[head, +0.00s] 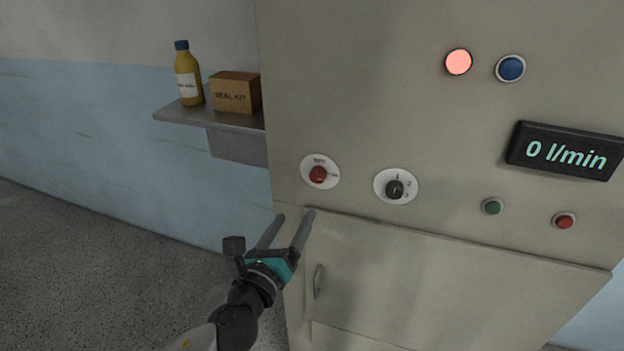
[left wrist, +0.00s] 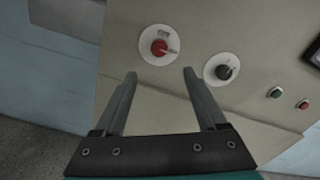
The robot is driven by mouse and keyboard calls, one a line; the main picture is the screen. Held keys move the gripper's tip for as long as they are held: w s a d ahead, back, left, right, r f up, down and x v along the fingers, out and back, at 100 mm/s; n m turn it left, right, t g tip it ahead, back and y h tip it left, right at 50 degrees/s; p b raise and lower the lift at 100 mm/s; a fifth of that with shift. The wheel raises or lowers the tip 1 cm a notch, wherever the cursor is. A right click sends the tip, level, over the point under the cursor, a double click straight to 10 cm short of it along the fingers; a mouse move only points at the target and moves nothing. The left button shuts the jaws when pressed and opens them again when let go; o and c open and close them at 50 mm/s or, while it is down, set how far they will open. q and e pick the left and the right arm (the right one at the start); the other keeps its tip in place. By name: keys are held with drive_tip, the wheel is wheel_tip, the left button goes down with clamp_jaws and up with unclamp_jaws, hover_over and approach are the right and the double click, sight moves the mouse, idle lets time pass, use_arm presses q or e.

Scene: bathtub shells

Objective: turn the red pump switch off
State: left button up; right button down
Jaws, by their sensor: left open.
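The red pump switch (head: 318,174) is a red knob on a round white plate on the beige cabinet front. It also shows in the left wrist view (left wrist: 159,47), above the space between my fingers, with a small pointer to its right. My left gripper (head: 290,213) is open and empty, below and slightly left of the switch in the head view. Its fingertips (left wrist: 160,74) are apart from the switch. The lettering on the plate is too small to read surely. My right gripper is not in view.
A black knob (head: 395,189) sits right of the switch. Green (head: 492,206) and red (head: 564,221) buttons, a lit lamp (head: 458,62), a blue button (head: 511,69) and a "0 l/min" display (head: 563,152) are farther right. A shelf (head: 172,115) holds a bottle (head: 188,88) and box (head: 235,92).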

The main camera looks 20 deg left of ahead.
sight(316, 178)
use_arm(q)
drive_tip(key=w, duration=1.3)
drive_tip(key=shift+w+d, duration=0.15)
drive_tip(key=shift+d, duration=0.05)
drive_tip(key=shift+c, duration=0.2)
clamp_jaws()
